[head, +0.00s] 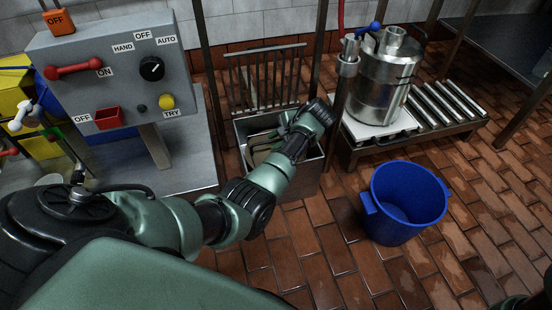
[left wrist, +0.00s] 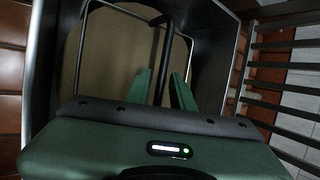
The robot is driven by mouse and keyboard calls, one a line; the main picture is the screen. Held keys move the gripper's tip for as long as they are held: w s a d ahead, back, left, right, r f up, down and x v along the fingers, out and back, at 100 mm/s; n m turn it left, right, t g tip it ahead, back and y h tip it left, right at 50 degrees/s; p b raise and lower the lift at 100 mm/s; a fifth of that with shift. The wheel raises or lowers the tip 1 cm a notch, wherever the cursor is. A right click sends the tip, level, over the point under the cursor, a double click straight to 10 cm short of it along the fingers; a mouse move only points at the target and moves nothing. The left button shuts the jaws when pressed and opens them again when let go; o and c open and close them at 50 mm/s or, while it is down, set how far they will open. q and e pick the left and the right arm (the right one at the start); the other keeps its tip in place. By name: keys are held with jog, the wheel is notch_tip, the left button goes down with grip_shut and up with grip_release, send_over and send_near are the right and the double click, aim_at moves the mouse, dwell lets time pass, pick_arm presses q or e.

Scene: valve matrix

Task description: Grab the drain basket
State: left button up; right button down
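The drain basket (head: 258,158) sits inside an open grey metal box (head: 309,170) on the floor in the head view; its inside looks tan. In the left wrist view the basket (left wrist: 112,60) shows with a dark wire handle (left wrist: 128,11) standing over it. My left gripper (head: 272,140) reaches down into the box from above. In the left wrist view its two green fingers (left wrist: 161,90) are apart, with a thin dark bar of the handle showing between them; I cannot tell whether they touch it. My right gripper is not in view.
A rack of upright metal bars (head: 265,80) stands behind the box. A blue bucket (head: 405,200) is on the brick floor at right. A steel vessel (head: 382,78) stands on a low roller stand. A grey control panel (head: 110,75) is at left. Floor in front is clear.

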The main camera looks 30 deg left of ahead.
pick_arm(q)
grip_shut()
dwell(1.1)
jog(key=shift+r, duration=0.1)
